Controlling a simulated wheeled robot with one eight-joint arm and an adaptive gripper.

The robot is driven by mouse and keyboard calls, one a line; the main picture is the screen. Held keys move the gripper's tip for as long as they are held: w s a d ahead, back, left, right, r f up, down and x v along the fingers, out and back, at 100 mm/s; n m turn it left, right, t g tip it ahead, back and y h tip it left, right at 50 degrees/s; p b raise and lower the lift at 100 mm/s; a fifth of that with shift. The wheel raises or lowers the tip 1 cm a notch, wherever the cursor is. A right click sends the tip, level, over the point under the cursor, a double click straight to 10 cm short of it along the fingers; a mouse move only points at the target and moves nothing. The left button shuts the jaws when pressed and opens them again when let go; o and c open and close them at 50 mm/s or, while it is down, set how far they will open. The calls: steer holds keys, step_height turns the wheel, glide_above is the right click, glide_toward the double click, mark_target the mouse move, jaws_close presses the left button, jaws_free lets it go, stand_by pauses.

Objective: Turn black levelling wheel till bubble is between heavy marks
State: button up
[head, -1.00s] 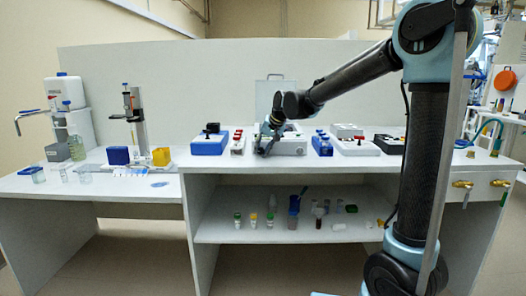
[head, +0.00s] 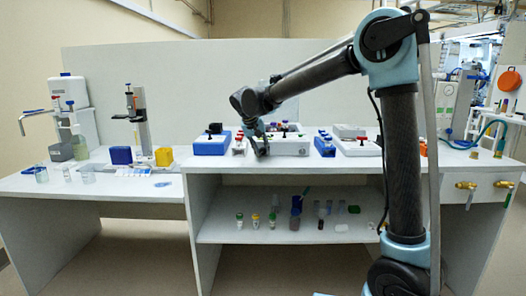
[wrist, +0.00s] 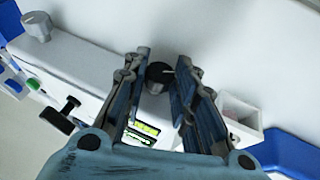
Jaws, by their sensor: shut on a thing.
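A black wheel (wrist: 158,74) with a pale line on it sits between my fingers in the wrist view. My gripper (wrist: 166,78) is shut on it, one blue finger on each side. A yellow-green bubble level (wrist: 146,129) with dark marks shows beside the left finger, partly hidden by it; I cannot make out where the bubble lies. The white instrument (head: 292,146) carrying these stands on the bench in the head view, with my gripper (head: 261,149) at its left end, where the wheel is too small to see.
A blue box (wrist: 290,155) is close on the right. In the head view, a blue-and-white device (head: 212,144) stands left of the instrument.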

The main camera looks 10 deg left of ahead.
steer(key=shift+f+h, duration=0.1)
steer(key=shift+h, duration=0.3)
steer(key=o, duration=0.8)
steer(key=v, duration=1.2)
steer(key=shift+d, duration=0.1)
